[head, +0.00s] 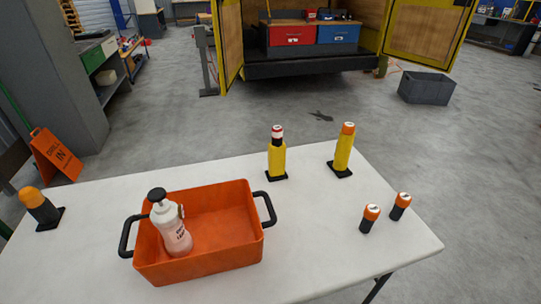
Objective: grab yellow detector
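Two yellow devices stand on black square bases toward the far side of the white table in the head view. One yellow device (277,160) has a red and white banded top and stands just beyond the orange bin's right side. The other yellow device (343,155) has an orange top and stands farther right, near the table's far edge. I cannot tell for sure which of them is the detector. Neither of my grippers shows in the head view, and nothing touches either device.
An orange bin (228,254) with black handles holds a pale bottle (172,230) with a black top. Two black, orange-topped cylinders (369,219) (401,206) stand at right. A dark orange-topped device (40,207) stands at left. The white table (318,235) is bare between bin and cylinders.

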